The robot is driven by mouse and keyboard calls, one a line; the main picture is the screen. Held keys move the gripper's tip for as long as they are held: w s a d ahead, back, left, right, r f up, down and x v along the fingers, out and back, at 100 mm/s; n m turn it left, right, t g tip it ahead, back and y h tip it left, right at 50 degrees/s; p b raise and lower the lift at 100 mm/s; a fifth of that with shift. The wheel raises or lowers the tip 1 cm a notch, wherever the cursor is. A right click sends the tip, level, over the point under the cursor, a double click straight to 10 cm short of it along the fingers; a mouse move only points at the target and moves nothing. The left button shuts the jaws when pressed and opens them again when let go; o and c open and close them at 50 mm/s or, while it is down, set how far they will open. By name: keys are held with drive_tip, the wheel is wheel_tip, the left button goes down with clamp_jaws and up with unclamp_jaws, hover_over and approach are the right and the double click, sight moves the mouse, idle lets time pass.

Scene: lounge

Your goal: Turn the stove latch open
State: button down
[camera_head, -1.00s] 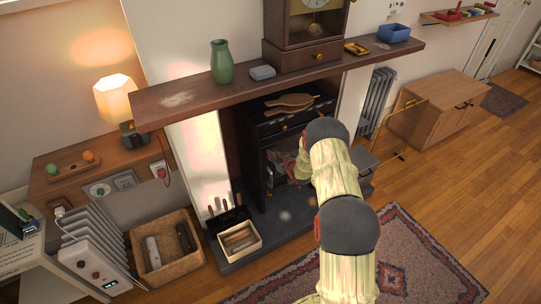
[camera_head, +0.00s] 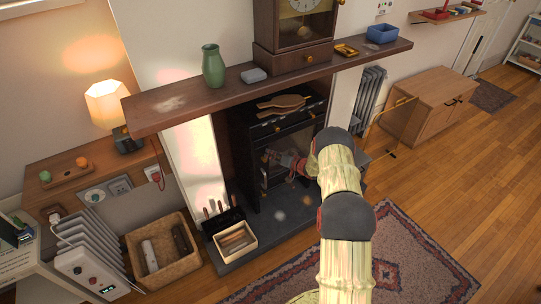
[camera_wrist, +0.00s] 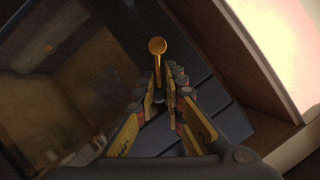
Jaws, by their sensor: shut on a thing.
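The black stove (camera_head: 255,125) stands in the fireplace, with a glass door on its front. In the wrist view the brass stove latch (camera_wrist: 157,47) has a round knob on a thin stem. The stem's lower end runs down between the fingers of my gripper (camera_wrist: 161,90), which is shut on the latch; the knob shows beyond the fingertips. The stove door glass (camera_wrist: 65,80) lies to the left in this view.
A wooden mantel (camera_head: 195,100) juts out above the stove. Fire tools in a black holder (camera_head: 224,220) and a kindling box (camera_head: 250,243) stand on the hearth to the left. A folding screen (camera_head: 398,122) is to the right. Rug and floor in front are free.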

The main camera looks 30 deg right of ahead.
drive_tip(key=shift+w+d+r, duration=0.15)
drive_tip(key=shift+d+r, duration=0.05)
drive_tip(key=shift+r, duration=0.05)
drive_tip(key=c, duration=2.2)
unclamp_jaws()
drive_tip(key=shift+f, duration=0.1)
drive_tip(key=shift+o, duration=1.4)
drive_tip(key=shift+f, duration=0.1)
drive_tip(key=shift+s, duration=0.2)
drive_tip(key=v, duration=1.1)
drive_tip(key=shift+s, duration=0.35)
drive_tip(key=shift+d, duration=0.15)
